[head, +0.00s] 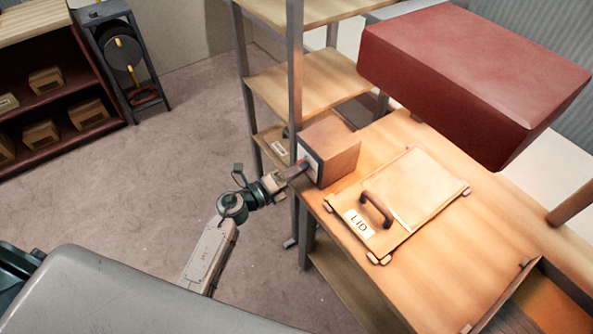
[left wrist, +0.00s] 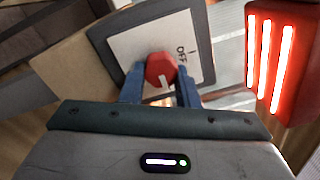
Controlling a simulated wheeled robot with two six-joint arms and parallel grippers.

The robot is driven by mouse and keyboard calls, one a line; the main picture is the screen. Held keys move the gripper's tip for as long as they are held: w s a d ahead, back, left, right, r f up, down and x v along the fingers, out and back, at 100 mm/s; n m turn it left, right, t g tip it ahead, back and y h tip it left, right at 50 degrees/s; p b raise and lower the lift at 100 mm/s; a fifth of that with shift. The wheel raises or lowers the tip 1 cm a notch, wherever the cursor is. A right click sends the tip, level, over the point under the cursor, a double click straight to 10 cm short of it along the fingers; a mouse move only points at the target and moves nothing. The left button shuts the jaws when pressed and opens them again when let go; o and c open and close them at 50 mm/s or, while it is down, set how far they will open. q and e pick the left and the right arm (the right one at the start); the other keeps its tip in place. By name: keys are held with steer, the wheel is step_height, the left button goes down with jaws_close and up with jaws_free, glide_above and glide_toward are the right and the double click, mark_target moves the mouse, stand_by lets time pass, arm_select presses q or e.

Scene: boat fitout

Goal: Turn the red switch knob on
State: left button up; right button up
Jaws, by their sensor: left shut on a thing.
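The red switch knob (left wrist: 160,70) is on a white plate (left wrist: 130,47) on the front of a box. In the left wrist view it sits between the two blue fingers of my left gripper (left wrist: 160,85), which is shut on it. A white mark on the knob points toward the bottom of that view. The word OFF stands on the plate to the right of the knob. In the head view the brown switch box (head: 333,150) stands at the left edge of the wooden table, with my left gripper (head: 303,166) at its left face. My right gripper is not in view.
A lid panel with a brown handle (head: 377,208) lies on the wooden table (head: 450,250), right of the box. A large dark red block (head: 470,75) is at the upper right. A shelf rack (head: 295,100) stands behind the box. Open floor (head: 130,180) is at left.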

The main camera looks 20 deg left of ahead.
arm_select(q)
steer(key=o, duration=1)
steer(key=shift+c, duration=0.2)
steer(key=b+v, duration=0.3)
steer(key=v, duration=0.7)
steer(key=shift+s+a+b, duration=0.25)
steer(key=shift+s+b, duration=0.05)
steer(key=shift+s, duration=0.05)
steer(key=shift+f, duration=0.15)
